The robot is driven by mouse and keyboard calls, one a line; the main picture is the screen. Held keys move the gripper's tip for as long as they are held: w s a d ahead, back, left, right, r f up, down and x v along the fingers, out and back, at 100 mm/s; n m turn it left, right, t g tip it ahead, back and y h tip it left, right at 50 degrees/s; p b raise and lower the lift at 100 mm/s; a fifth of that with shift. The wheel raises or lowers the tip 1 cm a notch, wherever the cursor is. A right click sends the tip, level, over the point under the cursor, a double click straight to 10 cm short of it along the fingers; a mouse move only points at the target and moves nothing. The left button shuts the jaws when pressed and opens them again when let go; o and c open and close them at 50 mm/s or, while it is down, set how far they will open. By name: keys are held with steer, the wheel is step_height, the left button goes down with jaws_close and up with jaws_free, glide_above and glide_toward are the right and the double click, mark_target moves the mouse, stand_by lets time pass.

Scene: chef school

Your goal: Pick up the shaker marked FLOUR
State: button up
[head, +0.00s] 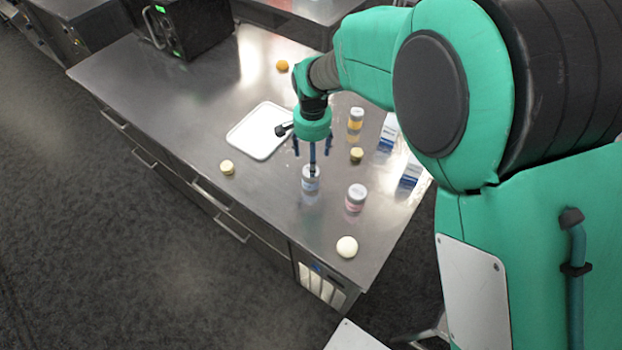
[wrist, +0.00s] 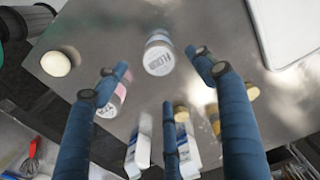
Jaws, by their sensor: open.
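The shaker marked FLOUR (wrist: 158,58) shows its label in the wrist view, near the top middle. It also stands upright on the steel counter (head: 150,80) in the head view (head: 311,184), right below my gripper (head: 312,158). My gripper is open and points down, its blue fingers spread. I cannot tell whether one finger touches the shaker's top.
A pink-labelled shaker (head: 356,197) stands close to the right. A yellow shaker (head: 355,118), two cartons (head: 388,133) (head: 410,172) and a small yellow item (head: 357,154) are nearby. A white tray (head: 258,131) lies to the left. A pale round item (head: 347,247) is near the counter corner.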

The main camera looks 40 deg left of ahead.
mark_target(311, 179)
steer(key=shift+f, duration=2.5)
steer(key=shift+f, duration=0.1)
steer(key=shift+s+f+b, duration=0.15)
steer(key=shift+f+b, duration=0.45)
steer(key=shift+f, duration=1.9)
steer(key=c, duration=1.4)
steer(key=shift+a+r, duration=0.1)
steer(key=shift+r, duration=0.05)
